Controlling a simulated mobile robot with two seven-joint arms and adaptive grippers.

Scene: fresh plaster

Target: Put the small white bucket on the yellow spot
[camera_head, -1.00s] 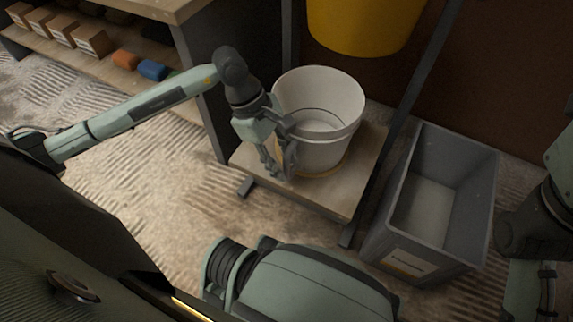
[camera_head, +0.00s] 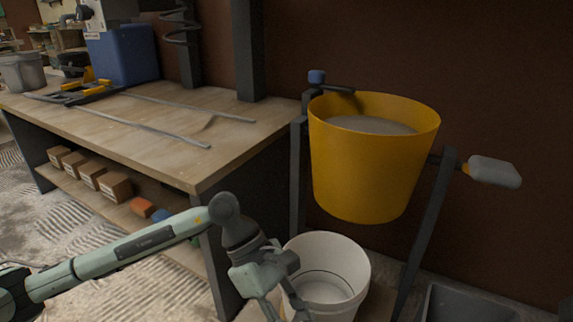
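The small white bucket (camera_head: 350,262) stands upright below the large yellow bucket, at the bottom of the picture. Its rim and inside show, and its base is cut off. My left gripper (camera_head: 282,308) is at the bucket's left side, close to its wall. Its fingertips run out of the picture, so I cannot tell whether they touch or grip the wall. The yellow spot is out of view now; a second ago a yellow edge showed under the bucket on the wooden platform. My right gripper is not in view.
The yellow bucket (camera_head: 370,170), holding grey material, hangs in a dark frame (camera_head: 428,225) with a grey handle (camera_head: 494,172). A workbench (camera_head: 190,160) with boxes on its lower shelf stands left. A grey bin (camera_head: 465,305) is at the lower right.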

